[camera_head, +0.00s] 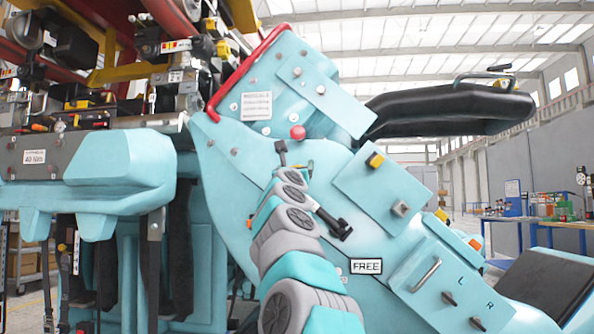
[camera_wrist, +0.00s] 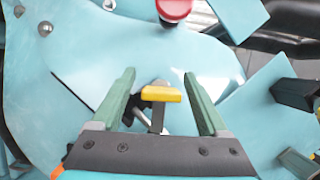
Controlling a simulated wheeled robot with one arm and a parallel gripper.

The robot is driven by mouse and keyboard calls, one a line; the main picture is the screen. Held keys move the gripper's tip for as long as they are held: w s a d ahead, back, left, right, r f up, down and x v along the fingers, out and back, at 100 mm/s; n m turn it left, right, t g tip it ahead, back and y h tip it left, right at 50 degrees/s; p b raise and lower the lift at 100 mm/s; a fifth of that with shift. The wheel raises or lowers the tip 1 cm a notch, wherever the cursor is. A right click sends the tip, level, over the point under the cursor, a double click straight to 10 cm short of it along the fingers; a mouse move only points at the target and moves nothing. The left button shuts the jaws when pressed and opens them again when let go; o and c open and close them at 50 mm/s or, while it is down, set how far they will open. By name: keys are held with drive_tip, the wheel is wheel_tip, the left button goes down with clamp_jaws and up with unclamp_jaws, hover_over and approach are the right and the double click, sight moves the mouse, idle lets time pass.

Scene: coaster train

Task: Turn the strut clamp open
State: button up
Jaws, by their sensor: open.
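A lever with a yellow grip (camera_wrist: 161,94) on a dark stem stands out from the teal panel (camera_wrist: 85,55) in the wrist view. It looks like the strut clamp, though no label on it can be read. My gripper (camera_wrist: 158,75) is open, with one green finger on each side of the yellow grip and a visible gap on both sides. In the head view my arm reaches up to the teal panel, with its end below a red knob (camera_head: 298,132). The arm hides much of the clamp area there.
The red knob also shows just beyond the fingers in the wrist view (camera_wrist: 174,8). A raised teal plate (camera_head: 381,190) with a yellow button and a FREE label (camera_head: 366,267) lie right of my arm. A black padded bar (camera_head: 450,110) juts out at upper right.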

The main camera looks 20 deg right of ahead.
drive_tip(key=b+v, duration=0.4)
drive_tip(key=v, duration=0.2)
drive_tip(key=shift+s, duration=0.2)
drive_tip(key=shift+a+f, duration=0.1)
